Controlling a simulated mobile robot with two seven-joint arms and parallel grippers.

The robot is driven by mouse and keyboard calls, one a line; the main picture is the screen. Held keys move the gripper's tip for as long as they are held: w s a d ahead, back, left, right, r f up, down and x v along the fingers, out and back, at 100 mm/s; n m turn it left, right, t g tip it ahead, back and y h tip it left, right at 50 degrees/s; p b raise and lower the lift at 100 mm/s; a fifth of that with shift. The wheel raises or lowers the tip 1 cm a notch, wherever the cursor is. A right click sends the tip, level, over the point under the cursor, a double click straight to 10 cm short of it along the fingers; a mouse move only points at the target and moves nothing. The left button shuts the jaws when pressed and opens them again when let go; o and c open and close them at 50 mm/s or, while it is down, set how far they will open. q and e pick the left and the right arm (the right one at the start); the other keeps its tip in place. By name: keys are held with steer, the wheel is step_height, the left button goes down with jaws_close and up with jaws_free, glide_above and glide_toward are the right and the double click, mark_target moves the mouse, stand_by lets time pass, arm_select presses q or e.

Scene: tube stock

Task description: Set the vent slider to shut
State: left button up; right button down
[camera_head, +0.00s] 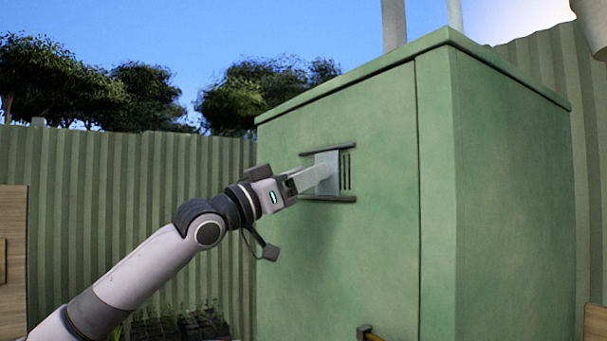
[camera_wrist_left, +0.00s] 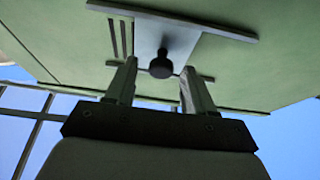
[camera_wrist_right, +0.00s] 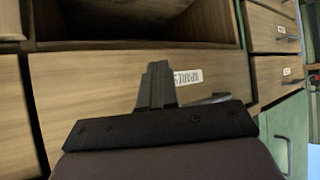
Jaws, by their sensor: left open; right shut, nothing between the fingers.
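The vent slider (camera_head: 332,158) is a pale grey plate between two dark horizontal rails on the green cabinet's front. Several dark vent slots (camera_head: 346,172) show uncovered to its right. In the left wrist view, the slider plate (camera_wrist_left: 178,30) carries a dark round knob (camera_wrist_left: 160,68), and the slots (camera_wrist_left: 118,38) show to its left. My left gripper (camera_head: 322,174) is open at the plate. Its fingers stand either side of the knob, with visible gaps. My right gripper (camera_wrist_right: 158,70) is shut and empty, seen only in the right wrist view.
The green cabinet (camera_head: 500,200) fills the right of the head view. A corrugated fence (camera_head: 100,220) stands behind. Dark pots (camera_head: 180,326) sit low at the left. Wooden drawers (camera_wrist_right: 90,95), one with a white label (camera_wrist_right: 188,77), are close to my right gripper.

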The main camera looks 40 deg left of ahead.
arm_select(q)
jaws_close()
steer(key=d+b, duration=0.1)
steer(key=d, duration=0.1)
steer(key=s+d+b, duration=0.1)
steer(key=shift+s+d+f, duration=0.15)
steer(key=shift+s+d, duration=0.05)
steer(key=shift+d, duration=0.15)
steer(key=shift+c, duration=1.7)
jaws_free()
steer(key=o, duration=0.3)
steer(key=shift+d, duration=0.1)
steer(key=shift+o, duration=0.2)
